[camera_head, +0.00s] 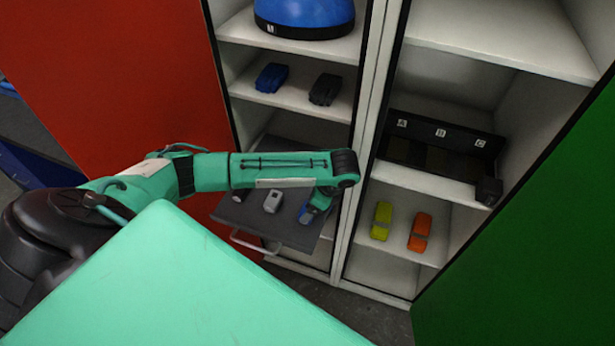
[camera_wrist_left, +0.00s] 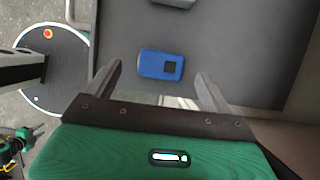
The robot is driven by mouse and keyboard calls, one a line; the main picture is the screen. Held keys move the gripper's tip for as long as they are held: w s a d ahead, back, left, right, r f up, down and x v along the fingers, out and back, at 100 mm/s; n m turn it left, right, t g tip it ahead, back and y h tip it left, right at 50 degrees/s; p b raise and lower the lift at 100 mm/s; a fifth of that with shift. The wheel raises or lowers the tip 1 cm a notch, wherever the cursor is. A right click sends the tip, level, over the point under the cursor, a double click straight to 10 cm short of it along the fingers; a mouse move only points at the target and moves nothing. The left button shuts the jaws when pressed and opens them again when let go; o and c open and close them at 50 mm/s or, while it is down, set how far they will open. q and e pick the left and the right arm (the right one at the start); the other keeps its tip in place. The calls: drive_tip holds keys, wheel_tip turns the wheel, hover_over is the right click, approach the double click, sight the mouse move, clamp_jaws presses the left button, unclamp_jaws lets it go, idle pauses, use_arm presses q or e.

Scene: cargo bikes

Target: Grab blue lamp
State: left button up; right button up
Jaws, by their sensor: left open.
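The blue lamp (camera_wrist_left: 160,65) lies on a dark grey pull-out tray (camera_wrist_left: 230,30), between and slightly beyond my left gripper's fingers in the left wrist view. My left gripper (camera_wrist_left: 158,77) is open, one finger on each side of the lamp, with nothing held. Whether the fingers are at the lamp's height, I cannot tell. In the head view the blue lamp (camera_head: 306,215) shows at the tray's right part, just below my left wrist, which hides some of that area. My right gripper is in neither view.
A grey-white device (camera_head: 272,201) sits left of the lamp on the tray. Shelves above hold a blue item (camera_head: 271,77), a black item (camera_head: 325,89) and a blue helmet (camera_head: 305,14). The right cabinet holds yellow (camera_head: 381,220) and orange (camera_head: 420,232) items. Red (camera_head: 120,70) and green (camera_head: 530,240) doors flank the cabinets.

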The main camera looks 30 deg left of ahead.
use_arm(q)
drive_tip(key=p+x, duration=0.1)
drive_tip(key=x, duration=0.1)
drive_tip(key=p+x, duration=0.1)
drive_tip(key=x, duration=0.1)
drive_tip(key=shift+w+f, duration=0.1)
drive_tip(key=shift+f, duration=0.3)
drive_tip(key=shift+a+f, duration=0.15)
drive_tip(key=shift+f, duration=0.15)
drive_tip(key=c, duration=1.1)
drive_tip(key=shift+r, duration=0.1)
wheel_tip(320, 180, up, 20)
drive_tip(key=shift+b, duration=1)
